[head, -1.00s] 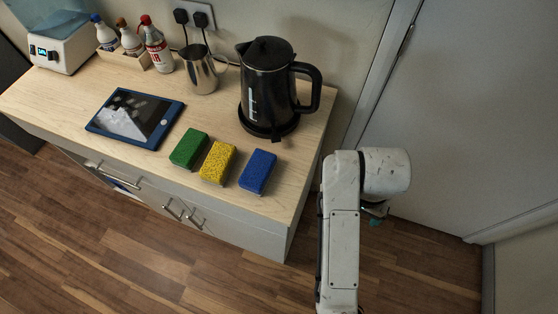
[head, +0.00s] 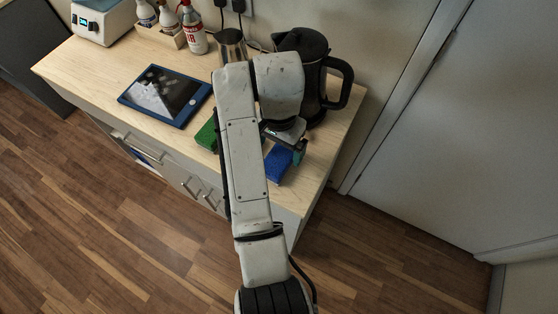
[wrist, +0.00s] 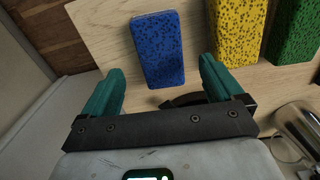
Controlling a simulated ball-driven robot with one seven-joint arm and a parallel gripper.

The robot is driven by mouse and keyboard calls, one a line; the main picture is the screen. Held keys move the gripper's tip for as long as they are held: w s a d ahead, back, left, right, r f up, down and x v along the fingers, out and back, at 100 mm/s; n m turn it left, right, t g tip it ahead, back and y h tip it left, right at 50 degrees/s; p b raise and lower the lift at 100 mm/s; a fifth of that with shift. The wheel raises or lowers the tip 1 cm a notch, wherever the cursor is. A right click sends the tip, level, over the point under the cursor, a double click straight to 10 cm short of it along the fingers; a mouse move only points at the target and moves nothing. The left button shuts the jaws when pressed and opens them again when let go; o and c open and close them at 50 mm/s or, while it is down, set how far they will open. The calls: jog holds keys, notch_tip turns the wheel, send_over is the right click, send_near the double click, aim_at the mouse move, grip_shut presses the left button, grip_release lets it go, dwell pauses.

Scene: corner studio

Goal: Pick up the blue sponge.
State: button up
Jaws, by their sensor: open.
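The blue sponge (head: 279,163) lies on the wooden counter near its right front corner, partly covered by my wrist in the head view. In the wrist view the blue sponge (wrist: 158,48) lies just beyond and between the teal fingers of my gripper (wrist: 161,80). My gripper is open and empty, and its fingertips sit one on each side of the sponge's near end in the picture. In the head view my gripper (head: 285,142) shows only partly, over the counter. I cannot tell its exact height above the sponge.
The yellow sponge (wrist: 238,38) and the green sponge (wrist: 296,32) lie beside the blue one. The black kettle (head: 312,85) stands close behind my gripper, with a metal jug (head: 230,48) left of it. A tablet (head: 165,95) lies on the left. Bare counter (wrist: 205,35) separates blue and yellow.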

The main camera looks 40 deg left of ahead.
aim_at(279, 157)
notch_tip(279, 157, down, 6)
jog(key=shift+r+p, duration=0.1)
jog(key=shift+p, duration=0.4)
jog(key=c, duration=1)
